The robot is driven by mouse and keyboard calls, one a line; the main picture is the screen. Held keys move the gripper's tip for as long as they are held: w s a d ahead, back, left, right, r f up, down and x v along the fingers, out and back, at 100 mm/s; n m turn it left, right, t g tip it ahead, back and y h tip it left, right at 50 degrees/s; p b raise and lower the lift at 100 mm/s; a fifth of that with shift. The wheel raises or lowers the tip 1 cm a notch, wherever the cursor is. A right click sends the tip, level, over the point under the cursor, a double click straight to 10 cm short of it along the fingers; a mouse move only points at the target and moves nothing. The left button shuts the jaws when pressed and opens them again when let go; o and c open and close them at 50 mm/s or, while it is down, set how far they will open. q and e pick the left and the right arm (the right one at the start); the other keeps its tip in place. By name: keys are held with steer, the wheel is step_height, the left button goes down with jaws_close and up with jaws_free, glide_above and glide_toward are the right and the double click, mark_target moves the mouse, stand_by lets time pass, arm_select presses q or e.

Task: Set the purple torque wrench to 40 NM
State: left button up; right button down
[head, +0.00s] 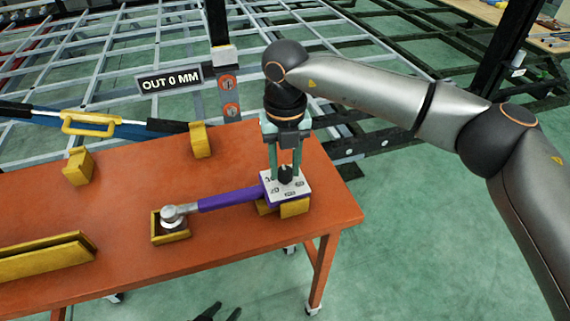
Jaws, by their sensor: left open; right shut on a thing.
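The purple torque wrench (231,199) lies across the orange workbench, with its metal head (174,214) at the left, over a yellow holder (171,238). At its right end is a white dial plate (297,192) with several small printed marks; one looks like 20, and the others are too small to read surely. A black knob (286,174) stands on the plate. My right gripper (285,171) points straight down over the plate, its greenish fingers shut on the knob. The knob's exact setting cannot be read.
The orange workbench (110,213) has yellow blocks (79,167) at the back and a long yellow holder (45,259) at the left. Another yellow block (295,208) supports the dial end. A sign (170,79) reads OUT 0 MM before the grey chassis frame.

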mark_target(285, 171)
steer(key=c, duration=0.5)
jaws_free()
step_height(285, 171, up, 13)
steer(key=shift+f+p, duration=0.2)
steer(key=shift+p, duration=0.2)
steer(key=shift+f, duration=0.1)
